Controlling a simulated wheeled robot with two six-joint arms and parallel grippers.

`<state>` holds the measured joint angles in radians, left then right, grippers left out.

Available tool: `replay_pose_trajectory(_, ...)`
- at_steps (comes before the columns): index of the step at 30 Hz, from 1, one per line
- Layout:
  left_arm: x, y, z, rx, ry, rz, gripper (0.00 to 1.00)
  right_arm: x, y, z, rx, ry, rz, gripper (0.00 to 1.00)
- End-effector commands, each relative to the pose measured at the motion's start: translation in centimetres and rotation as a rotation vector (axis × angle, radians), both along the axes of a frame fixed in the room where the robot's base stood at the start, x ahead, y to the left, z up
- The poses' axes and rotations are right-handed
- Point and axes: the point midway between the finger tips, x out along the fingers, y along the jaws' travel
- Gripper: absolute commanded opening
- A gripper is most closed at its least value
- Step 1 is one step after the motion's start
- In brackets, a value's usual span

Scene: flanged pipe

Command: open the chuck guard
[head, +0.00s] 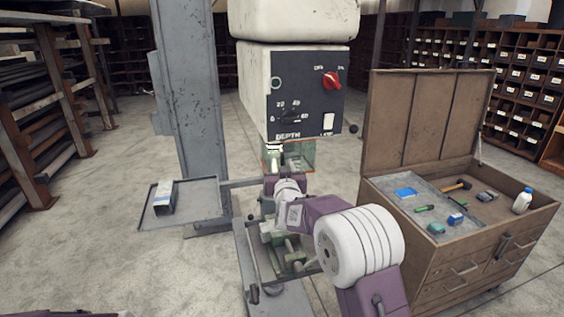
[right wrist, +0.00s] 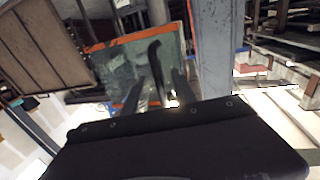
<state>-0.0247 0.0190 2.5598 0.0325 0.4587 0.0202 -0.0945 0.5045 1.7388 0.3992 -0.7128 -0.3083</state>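The chuck guard (head: 302,156) is a clear greenish panel with red-orange edges, below the drill press head. In the right wrist view the guard (right wrist: 112,66) fills the space ahead of my gripper. A dark curved bar (right wrist: 155,68), which looks like its handle, stands in front of the panel. My right gripper (right wrist: 158,88) is open, with its two grey fingers apart on either side of the bar. I cannot tell whether either finger touches it. In the head view my right wrist hides the fingers and the lower part of the guard. My left gripper is not in view.
The drill press head (head: 305,95) has a red knob (head: 332,80) and stands by a grey column (head: 186,100). A side tray (head: 205,196) holds a small box (head: 164,197). A vise (head: 280,245) sits below my wrist. An open tool chest (head: 470,250) stands right.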

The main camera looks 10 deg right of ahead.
Motion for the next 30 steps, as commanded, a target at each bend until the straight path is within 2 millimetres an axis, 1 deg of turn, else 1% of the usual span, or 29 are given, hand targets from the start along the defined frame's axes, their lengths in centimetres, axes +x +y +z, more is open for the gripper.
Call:
replay_pose_trajectory(3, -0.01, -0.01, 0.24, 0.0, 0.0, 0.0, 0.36, 0.67, -0.15, 0.01, 0.0, 0.0, 0.0, 0.32)
replay_pose_trajectory(9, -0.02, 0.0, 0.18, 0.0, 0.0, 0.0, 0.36, 0.73, -0.13, -0.05, 0.0, 0.0, 0.0, 0.32)
replay_pose_trajectory(10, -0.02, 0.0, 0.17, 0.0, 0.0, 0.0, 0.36, 0.73, -0.13, -0.05, 0.0, 0.0, 0.0, 0.29)
replay_pose_trajectory(13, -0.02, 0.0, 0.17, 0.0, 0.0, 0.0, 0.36, 0.71, -0.13, -0.04, 0.0, 0.0, 0.0, 0.02)
replay_pose_trajectory(14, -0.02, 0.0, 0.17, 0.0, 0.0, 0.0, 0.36, 0.71, -0.12, -0.04, -0.001, 0.0, 0.0, 0.0)
replay_pose_trajectory(30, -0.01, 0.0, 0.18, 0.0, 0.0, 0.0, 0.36, 0.69, -0.08, -0.01, -0.001, 0.0, 0.001, 0.0)
